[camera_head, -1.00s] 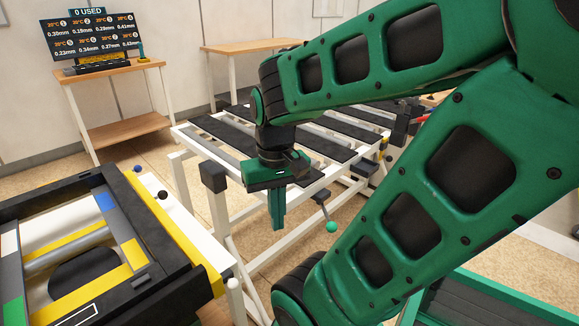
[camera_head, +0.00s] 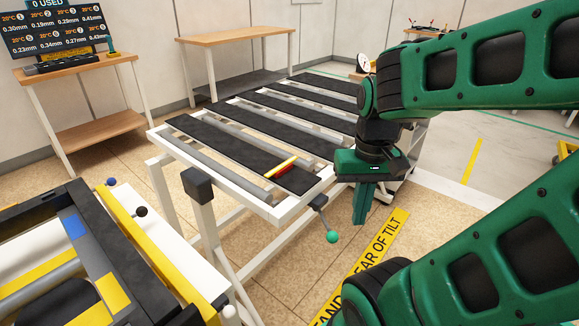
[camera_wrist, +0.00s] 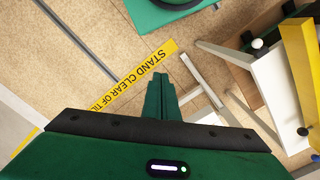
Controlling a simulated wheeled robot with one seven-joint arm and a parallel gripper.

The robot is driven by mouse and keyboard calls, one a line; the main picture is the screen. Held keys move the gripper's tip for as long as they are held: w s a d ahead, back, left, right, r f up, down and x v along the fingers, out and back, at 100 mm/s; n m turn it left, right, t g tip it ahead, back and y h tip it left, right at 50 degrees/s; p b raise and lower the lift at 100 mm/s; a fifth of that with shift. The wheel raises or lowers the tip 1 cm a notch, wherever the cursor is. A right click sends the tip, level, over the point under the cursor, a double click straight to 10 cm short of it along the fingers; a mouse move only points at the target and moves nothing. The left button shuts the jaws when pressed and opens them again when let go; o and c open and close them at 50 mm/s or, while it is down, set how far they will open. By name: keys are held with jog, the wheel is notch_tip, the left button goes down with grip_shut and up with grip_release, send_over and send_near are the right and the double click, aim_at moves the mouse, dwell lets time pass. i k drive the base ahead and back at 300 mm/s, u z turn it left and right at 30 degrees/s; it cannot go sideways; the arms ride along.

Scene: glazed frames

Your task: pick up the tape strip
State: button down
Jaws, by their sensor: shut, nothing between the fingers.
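My gripper (camera_head: 362,220) is shut and empty, pointing down over the floor beyond the right corner of the slatted table. Its closed fingers also show in the wrist view (camera_wrist: 160,82). A small, narrow yellow-and-red piece (camera_head: 281,168) lies on a dark slat near that table's right end, to the left of my gripper and apart from it. It may be the tape strip, but it is too small to be sure. The wrist view does not show this piece.
The slatted table (camera_head: 278,211) has a white frame and a green-knobbed lever (camera_head: 332,236) at its near corner. A yellow floor marking (camera_head: 377,252) reads "STAND CLEAR OF TILT" in part. A dark frame with yellow bars (camera_head: 130,262) stands at the lower left.

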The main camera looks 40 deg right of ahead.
aim_at(294, 157)
jog(key=k, duration=1.1)
jog(key=z, duration=0.5)
jog(key=i, duration=1.5)
jog(key=u, duration=0.4)
